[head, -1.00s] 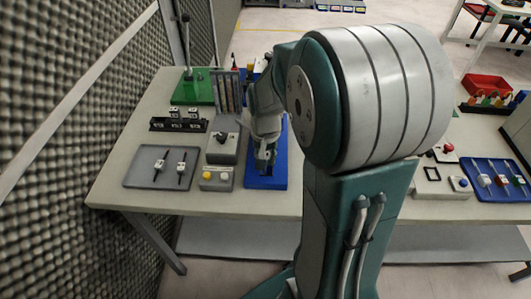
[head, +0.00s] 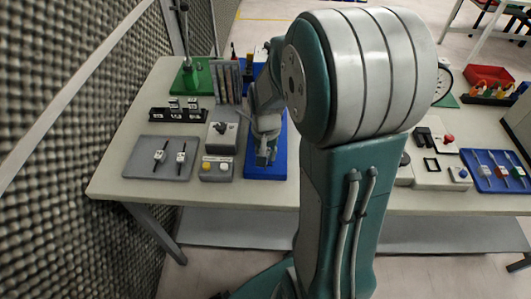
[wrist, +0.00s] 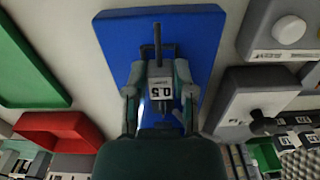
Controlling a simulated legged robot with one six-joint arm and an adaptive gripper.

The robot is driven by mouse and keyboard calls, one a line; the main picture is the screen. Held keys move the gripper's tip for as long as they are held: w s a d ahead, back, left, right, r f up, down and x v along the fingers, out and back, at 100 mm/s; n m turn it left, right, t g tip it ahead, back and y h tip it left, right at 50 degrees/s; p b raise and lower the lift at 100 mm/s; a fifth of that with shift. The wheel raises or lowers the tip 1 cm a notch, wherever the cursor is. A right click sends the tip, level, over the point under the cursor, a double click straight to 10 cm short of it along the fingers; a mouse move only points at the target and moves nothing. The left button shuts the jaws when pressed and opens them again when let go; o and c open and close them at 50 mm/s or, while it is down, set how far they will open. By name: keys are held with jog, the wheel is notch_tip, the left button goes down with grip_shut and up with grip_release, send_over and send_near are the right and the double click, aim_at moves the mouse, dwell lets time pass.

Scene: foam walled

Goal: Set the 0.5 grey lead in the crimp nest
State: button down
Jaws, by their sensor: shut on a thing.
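My gripper (wrist: 158,88) is shut on the 0.5 lead (wrist: 160,72), a light block with an upside-down "0.5" label and a dark rod reaching away from me. The lead is over the blue tray (wrist: 118,40) in the wrist view; I cannot tell whether it touches the tray. In the head view my gripper (head: 264,152) is above the front part of the blue tray (head: 265,171), and the lead is not clear there. A grey box with a dark knob (head: 222,138) stands just left of the gripper. I cannot tell which fixture is the crimp nest.
A grey tray (head: 140,170) with two leads lies at left. A control box with a yellow button (head: 206,166) stands beside it. Behind are a black rack (head: 160,114) with labelled blocks and a green-based lever press (head: 185,85). Another blue tray (head: 490,180) is at right.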

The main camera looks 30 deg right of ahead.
jog(key=shift+f, duration=0.45)
jog(key=shift+c, duration=1.9)
grip_release()
jog(key=shift+r, duration=0.1)
notch_tip(320, 180, up, 12)
jog(key=shift+a, duration=0.1)
jog(key=s+a+r+n+t, duration=0.2)
jog(key=s+a+r+n, duration=0.1)
jog(key=s+a, duration=0.2)
jog(key=s+a+r+n+t, duration=0.3)
jog(key=s+a, duration=0.2)
jog(key=s, duration=0.2)
jog(key=shift+s+a+r+n+t, duration=0.2)
jog(key=shift+s+a+n+t, duration=0.1)
jog(key=shift+a+n, duration=0.1)
